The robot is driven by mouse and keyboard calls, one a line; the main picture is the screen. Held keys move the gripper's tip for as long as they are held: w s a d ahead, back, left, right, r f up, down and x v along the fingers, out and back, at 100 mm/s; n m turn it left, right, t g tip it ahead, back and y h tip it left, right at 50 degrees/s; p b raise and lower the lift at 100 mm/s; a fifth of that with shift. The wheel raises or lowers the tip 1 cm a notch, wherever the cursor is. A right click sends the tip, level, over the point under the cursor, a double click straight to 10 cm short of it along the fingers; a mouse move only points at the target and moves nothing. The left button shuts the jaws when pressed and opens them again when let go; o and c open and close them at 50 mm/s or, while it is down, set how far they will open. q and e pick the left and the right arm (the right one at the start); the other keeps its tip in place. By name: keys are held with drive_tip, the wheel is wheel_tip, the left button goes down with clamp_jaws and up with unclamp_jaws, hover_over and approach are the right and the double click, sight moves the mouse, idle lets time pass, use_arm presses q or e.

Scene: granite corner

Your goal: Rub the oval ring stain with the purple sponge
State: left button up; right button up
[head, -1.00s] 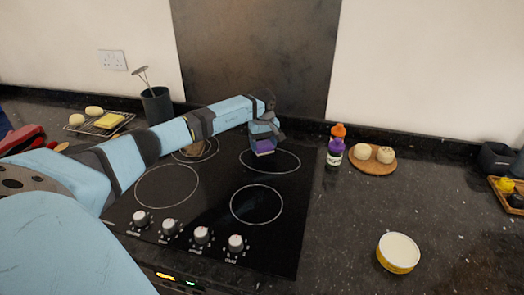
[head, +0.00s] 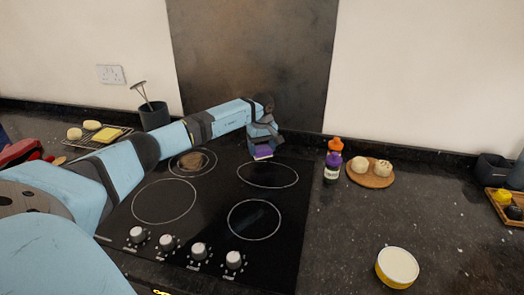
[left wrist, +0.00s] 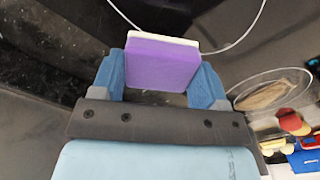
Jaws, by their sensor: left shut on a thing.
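My left gripper (head: 264,146) is shut on the purple sponge (head: 263,153), above the back edge of the back right ring of the black hob (head: 215,215). In the left wrist view the sponge (left wrist: 163,64) sits between the two blue fingers (left wrist: 160,80), with a pale layer along its far edge. I cannot tell if it touches the glass. A brown oval mark (head: 192,162) lies inside the back left ring, to the left of the sponge. It also shows in the left wrist view (left wrist: 268,95). My right gripper is not in view.
Knobs (head: 199,251) line the hob's front. A purple bottle with an orange cap (head: 333,163) and a round board (head: 370,179) with two pale buns stand to the right. A yellow bowl (head: 397,267) sits front right. A dark pot (head: 154,116) and a rack (head: 98,137) stand back left.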

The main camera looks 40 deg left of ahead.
use_arm(q)
drive_tip(key=shift+r+p, duration=0.4)
drive_tip(key=shift+r, duration=0.75)
drive_tip(key=shift+r, duration=0.1)
drive_tip(key=shift+r+p, duration=0.8)
drive_tip(key=shift+r, duration=0.65)
